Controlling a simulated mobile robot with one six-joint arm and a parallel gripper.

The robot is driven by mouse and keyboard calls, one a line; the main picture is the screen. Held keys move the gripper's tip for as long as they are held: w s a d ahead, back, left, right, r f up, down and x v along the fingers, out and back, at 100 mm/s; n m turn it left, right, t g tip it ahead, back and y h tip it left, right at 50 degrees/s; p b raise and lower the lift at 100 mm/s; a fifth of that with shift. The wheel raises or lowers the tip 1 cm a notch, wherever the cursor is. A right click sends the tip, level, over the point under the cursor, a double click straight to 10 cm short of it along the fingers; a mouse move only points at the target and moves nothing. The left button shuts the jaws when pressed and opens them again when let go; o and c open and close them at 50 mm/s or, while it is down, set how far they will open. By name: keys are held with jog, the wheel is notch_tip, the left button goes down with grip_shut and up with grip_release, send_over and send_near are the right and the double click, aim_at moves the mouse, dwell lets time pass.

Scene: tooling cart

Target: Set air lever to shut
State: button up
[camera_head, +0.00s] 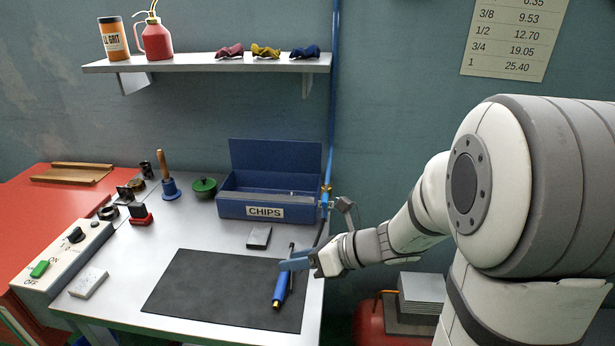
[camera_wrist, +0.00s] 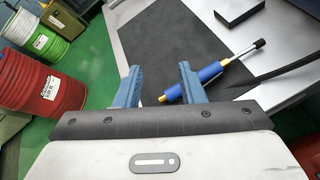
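A vertical blue air pipe (camera_head: 334,100) runs down the wall at the right end of the bench. A small brass valve (camera_head: 326,188) sits low on it, beside the blue CHIPS bin. Its lever is too small to tell which way it points. My gripper (camera_head: 290,263) is over the right part of the black mat, below and in front of the valve. In the wrist view my gripper (camera_wrist: 158,72) has its two blue fingers apart, with nothing held between them. The valve is not in the wrist view.
A blue and yellow air tool (camera_head: 281,287) lies on the black mat (camera_head: 200,290) close to my fingers. The blue CHIPS bin (camera_head: 236,208) stands behind. A control box (camera_head: 60,258) is at the left. Red and green drums (camera_wrist: 50,92) stand on the floor beyond the bench edge.

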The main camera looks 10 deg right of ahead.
jog(key=w+d+r+m+t+p, duration=0.2)
jog(key=w+d+m+t, duration=0.3)
jog(key=m, duration=0.4)
jog(key=m+t+h+p, duration=0.1)
jog(key=m+t+h, duration=0.25)
jog(key=m, duration=0.65)
send_near(325, 195)
jog(key=w+a+f, duration=0.2)
jog(key=w+a, duration=0.1)
jog(key=r+p+x, duration=0.1)
jog(key=x, duration=0.6)
jog(key=shift+w+f+t, duration=0.15)
jog(key=shift+f+t, duration=0.15)
jog(key=shift+t, duration=0.05)
jog(key=shift+d, duration=0.15)
jog(key=shift+c, duration=0.5)
grip_shut()
